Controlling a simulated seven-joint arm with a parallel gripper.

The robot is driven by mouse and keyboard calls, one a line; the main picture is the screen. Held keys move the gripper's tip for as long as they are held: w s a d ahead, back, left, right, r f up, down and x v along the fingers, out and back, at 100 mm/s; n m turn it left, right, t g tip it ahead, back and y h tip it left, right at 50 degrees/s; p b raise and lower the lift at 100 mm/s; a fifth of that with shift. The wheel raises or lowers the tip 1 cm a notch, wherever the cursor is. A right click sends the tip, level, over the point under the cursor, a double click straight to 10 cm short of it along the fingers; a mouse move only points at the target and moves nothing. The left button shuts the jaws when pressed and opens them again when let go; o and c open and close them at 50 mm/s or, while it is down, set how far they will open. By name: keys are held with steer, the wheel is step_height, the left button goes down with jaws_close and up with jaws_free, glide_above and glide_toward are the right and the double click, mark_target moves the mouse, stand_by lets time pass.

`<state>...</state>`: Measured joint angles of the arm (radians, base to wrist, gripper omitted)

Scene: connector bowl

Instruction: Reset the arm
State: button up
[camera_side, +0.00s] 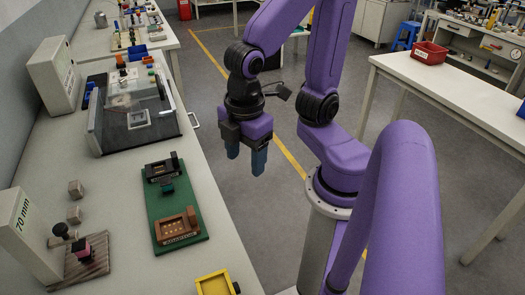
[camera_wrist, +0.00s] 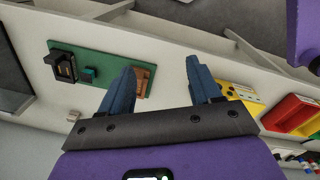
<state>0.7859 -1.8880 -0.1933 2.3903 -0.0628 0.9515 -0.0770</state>
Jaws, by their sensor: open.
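My gripper (camera_side: 246,160) hangs pointing down beyond the right edge of the left bench, over the floor, clear of everything on the bench. Its two blue fingers stand apart with nothing between them. In the wrist view the open fingers (camera_wrist: 161,88) reach toward the bench edge. The green board (camera_side: 176,206) lies on the bench with a black connector block (camera_side: 163,170), a small teal piece (camera_side: 167,186) beside it and a brown block (camera_side: 177,229). The board also shows in the wrist view (camera_wrist: 105,63), partly covered by a finger.
The left bench (camera_side: 125,262) also holds a clear-lidded machine (camera_side: 135,108), a white 70 mm block (camera_side: 30,238), small grey cubes (camera_side: 75,189) and a yellow tray (camera_side: 215,284). A second bench (camera_side: 450,85) with a red bin (camera_side: 430,53) stands right.

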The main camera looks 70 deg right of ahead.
steer(key=shift+m+y, duration=0.4)
steer(key=shift+m, duration=0.3)
steer(key=s+d, duration=0.2)
steer(key=s, duration=0.1)
steer(key=shift+s+d+f, duration=0.1)
steer(key=shift+d+f, duration=0.2)
steer(key=shift+d, duration=0.1)
